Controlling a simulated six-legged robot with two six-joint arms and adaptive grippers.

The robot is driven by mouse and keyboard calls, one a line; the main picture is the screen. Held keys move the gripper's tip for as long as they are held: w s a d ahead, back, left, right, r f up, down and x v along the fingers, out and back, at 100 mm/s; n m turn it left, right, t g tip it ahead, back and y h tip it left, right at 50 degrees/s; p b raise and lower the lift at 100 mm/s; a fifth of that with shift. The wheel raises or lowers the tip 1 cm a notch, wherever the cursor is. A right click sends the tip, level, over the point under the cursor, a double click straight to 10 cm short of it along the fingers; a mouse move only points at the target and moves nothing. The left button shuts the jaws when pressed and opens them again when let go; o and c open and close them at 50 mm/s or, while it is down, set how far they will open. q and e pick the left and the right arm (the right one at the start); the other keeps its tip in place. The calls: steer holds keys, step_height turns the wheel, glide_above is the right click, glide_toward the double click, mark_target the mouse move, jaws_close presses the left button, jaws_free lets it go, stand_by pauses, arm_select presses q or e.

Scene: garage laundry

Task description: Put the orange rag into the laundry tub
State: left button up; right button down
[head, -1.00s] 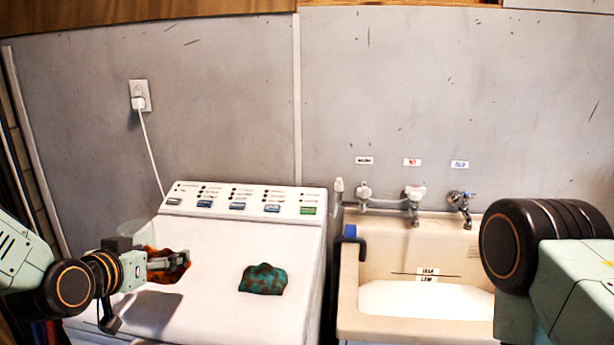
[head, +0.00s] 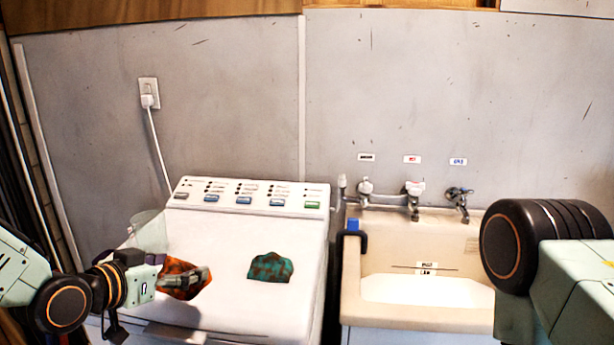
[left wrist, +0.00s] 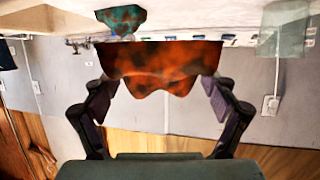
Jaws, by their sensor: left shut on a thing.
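The orange rag (head: 178,277), with dark stains, is at the left side of the white washing machine's top in the head view. My left gripper (head: 190,279) is shut on it. In the left wrist view the orange rag (left wrist: 160,62) spans between the two fingers of my left gripper (left wrist: 160,95). The laundry tub (head: 350,300) is the beige sink at the right, with a white inside. My right arm shows at the right edge, but its gripper is out of view.
A teal rag with brown spots (head: 270,267) lies on the washing machine (head: 230,310), between the orange rag and the tub. A clear container (head: 150,232) stands at the machine's back left.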

mark_target(186, 301)
arm_select(q)
steer(key=s+d+f+m+h, duration=0.1)
steer(key=s+f, duration=0.1)
steer(key=s+d+f+m+g+h+b, duration=0.1)
steer(key=s+d, duration=0.1)
steer(key=shift+s+d+f+m+g+h, duration=0.1)
steer(key=shift+d+f+m+g+h, duration=0.1)
steer(key=shift+f+m+g+h, duration=0.15)
steer(key=s+d+f+m+g+h+b, duration=0.2)
steer(key=s+f+m+g+h+b, duration=0.1)
steer(key=s+f, duration=0.7)
steer(key=shift+d+m+b, duration=0.15)
steer(key=shift+m+b, duration=0.3)
steer(key=shift+b, duration=0.75)
steer(key=shift+d, duration=0.1)
